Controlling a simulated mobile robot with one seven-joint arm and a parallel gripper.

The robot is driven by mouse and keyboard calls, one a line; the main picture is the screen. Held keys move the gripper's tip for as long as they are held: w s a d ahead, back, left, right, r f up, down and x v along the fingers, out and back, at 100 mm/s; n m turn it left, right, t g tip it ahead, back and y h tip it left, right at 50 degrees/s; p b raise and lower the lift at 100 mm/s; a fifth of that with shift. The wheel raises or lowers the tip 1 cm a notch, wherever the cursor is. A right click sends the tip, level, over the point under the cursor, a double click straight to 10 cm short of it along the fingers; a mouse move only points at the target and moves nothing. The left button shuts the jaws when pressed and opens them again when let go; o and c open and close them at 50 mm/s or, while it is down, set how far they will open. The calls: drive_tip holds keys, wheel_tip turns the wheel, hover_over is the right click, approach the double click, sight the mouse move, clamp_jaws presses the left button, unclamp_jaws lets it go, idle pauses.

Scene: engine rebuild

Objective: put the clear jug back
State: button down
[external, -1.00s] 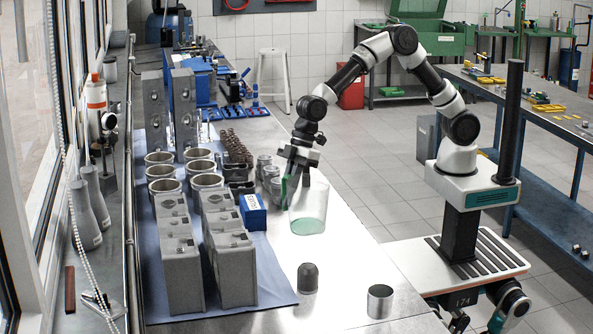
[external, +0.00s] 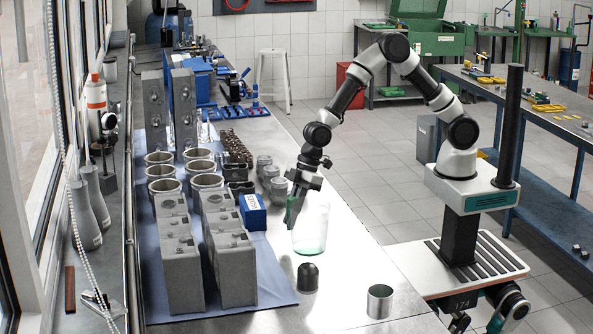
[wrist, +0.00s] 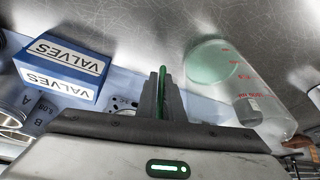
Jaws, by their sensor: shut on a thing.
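The clear jug (external: 312,230) has see-through walls, red markings and a greenish bottom. It is over the bare right part of the steel bench, upright or nearly so in the external view. My gripper (external: 292,212) is at the jug's left side, pointing down, shut on its green handle. In the wrist view the jug (wrist: 245,90) lies to the right of my gripper (wrist: 162,92), and a thin green strip shows between the fingers. I cannot tell whether the jug's bottom touches the bench.
A blue valves box (external: 253,212) stands left of the jug. A dark cap-like part (external: 308,277) and a metal sleeve (external: 380,301) stand nearer the camera. Pistons (external: 278,190) stand behind. Bench is bare around the jug's right.

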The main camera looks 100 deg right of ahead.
drive_tip(key=shift+f, duration=0.5)
drive_tip(key=shift+f, duration=0.2)
drive_tip(key=c, duration=1.9)
unclamp_jaws()
drive_tip(key=shift+d+r, duration=0.1)
drive_tip(key=shift+r, duration=0.5)
drive_tip(key=v, duration=1.1)
drive_tip(key=shift+s, duration=0.2)
drive_tip(key=shift+r, duration=0.1)
